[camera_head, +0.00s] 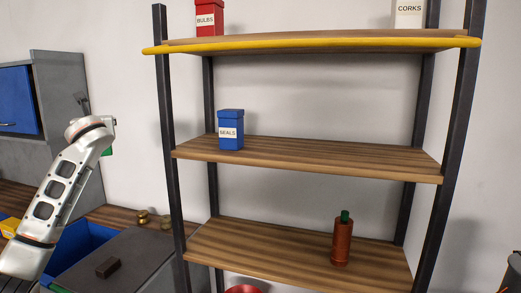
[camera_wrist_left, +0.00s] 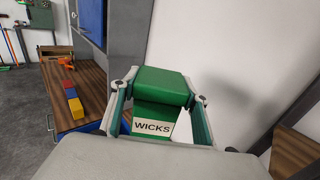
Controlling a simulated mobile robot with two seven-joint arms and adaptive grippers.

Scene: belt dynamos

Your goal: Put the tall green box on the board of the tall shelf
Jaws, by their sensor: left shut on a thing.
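The tall green box (camera_wrist_left: 160,82), with a white label reading WICKS, is held in my left gripper (camera_wrist_left: 160,96), whose fingers are shut on its two sides. In the head view only a small green piece of the box (camera_head: 107,152) shows behind my left wrist, left of the tall shelf. The tall shelf (camera_head: 168,120) has dark posts and wooden boards. Its top board (camera_head: 310,43) has a yellow front edge, its middle board (camera_head: 310,156) is plain, and a lower board (camera_head: 280,255) is below. My right gripper is not in view.
A red BULBS box (camera_head: 209,20) and a white CORKS box (camera_head: 408,14) stand on the top board, with free room between. A blue SEALS box (camera_head: 230,130) stands on the middle board's left; its right is clear. A brown bottle (camera_head: 342,242) stands on the lower board.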

